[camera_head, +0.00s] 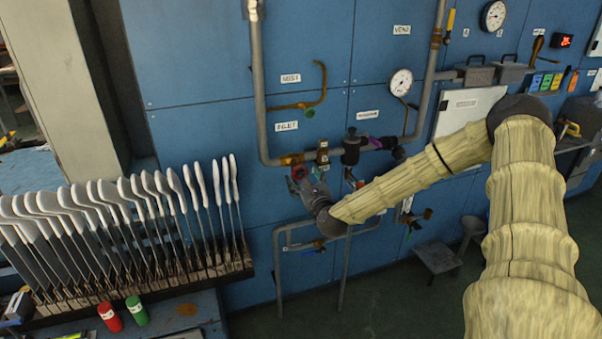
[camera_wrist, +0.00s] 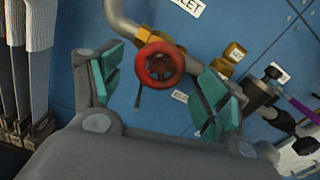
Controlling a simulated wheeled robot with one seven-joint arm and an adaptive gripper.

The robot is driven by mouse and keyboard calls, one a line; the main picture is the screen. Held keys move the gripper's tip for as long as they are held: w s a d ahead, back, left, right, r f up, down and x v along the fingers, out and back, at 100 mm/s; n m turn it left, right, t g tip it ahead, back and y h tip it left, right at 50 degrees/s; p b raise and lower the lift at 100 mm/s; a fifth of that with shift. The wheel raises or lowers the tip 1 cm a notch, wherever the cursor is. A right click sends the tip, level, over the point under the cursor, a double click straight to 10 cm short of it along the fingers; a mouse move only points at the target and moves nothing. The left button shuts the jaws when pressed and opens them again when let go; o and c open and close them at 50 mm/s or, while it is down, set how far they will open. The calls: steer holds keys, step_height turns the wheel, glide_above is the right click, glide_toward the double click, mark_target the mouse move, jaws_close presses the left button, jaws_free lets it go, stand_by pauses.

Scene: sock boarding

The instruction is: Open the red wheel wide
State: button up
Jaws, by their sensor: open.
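The red wheel (camera_wrist: 160,65) is a small round handwheel with a dark hub, on a brass valve at the bend of a grey pipe. In the head view the red wheel (camera_head: 299,172) shows under the INLET label, just up and left of my gripper (camera_head: 308,183). In the wrist view my gripper (camera_wrist: 163,88) is open, with a teal-padded finger on each side of the wheel. The wheel shows between and beyond the fingertips. A gap shows on both sides, and I see no contact. How deep the fingers reach is hard to tell.
A rack of white sock boards (camera_head: 150,200) stands at the left. The INLET label (camera_head: 286,126), grey pipes, a black valve body (camera_head: 351,147) and gauges (camera_head: 401,83) are on the blue panel. A red can (camera_head: 110,318) and a green can (camera_head: 137,311) stand at lower left.

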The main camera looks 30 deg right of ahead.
steer(key=shift+x, duration=1.45)
steer(key=c, duration=1)
